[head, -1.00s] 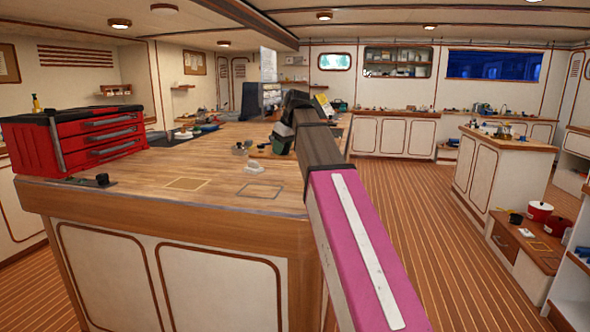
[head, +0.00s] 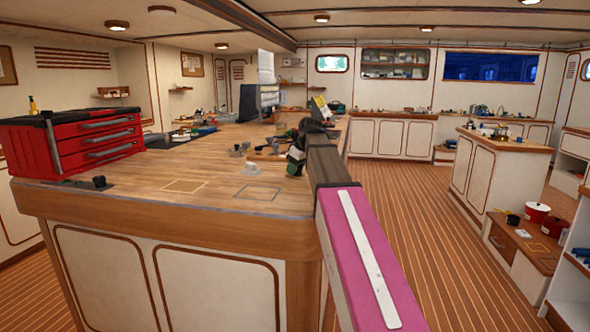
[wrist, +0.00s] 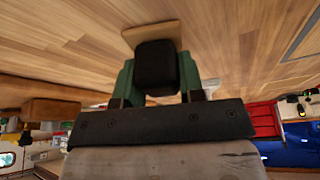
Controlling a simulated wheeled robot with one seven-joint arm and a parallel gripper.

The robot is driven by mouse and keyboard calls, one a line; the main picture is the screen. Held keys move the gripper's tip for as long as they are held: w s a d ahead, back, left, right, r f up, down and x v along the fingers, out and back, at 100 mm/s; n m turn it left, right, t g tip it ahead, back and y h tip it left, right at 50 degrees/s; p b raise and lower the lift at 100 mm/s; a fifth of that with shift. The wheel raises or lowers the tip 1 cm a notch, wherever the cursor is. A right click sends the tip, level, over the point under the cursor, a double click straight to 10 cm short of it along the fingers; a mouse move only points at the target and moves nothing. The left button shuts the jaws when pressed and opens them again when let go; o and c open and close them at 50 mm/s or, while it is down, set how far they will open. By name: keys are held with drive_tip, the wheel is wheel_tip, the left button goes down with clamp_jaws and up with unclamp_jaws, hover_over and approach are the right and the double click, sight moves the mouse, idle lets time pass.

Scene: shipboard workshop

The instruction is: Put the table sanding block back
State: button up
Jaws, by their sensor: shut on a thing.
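My gripper (wrist: 155,90) has green fingers and is shut on the sanding block (wrist: 155,65), a black body with a tan base, in the wrist view. The block's base is at its far end, over the wooden table top; I cannot tell whether it touches. In the head view my gripper (head: 296,158) is over the right side of the workbench (head: 130,195), and the block is not clearly distinguishable there. A tan square outline (head: 185,186) and a grey outline (head: 258,193) are marked on the bare front of the bench top.
A red drawer chest (head: 80,142) stands at the bench's left. A small pale object (head: 250,170) lies left of my gripper, with several small items behind it. A dark monitor (head: 249,103) stands farther back. The floor (head: 420,210) right of the bench is clear.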

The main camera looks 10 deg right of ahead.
drive_tip(key=shift+f, duration=0.15)
drive_tip(key=o, duration=0.8)
drive_tip(key=shift+o, duration=0.2)
drive_tip(key=v, duration=1.2)
drive_tip(key=shift+r, duration=0.2)
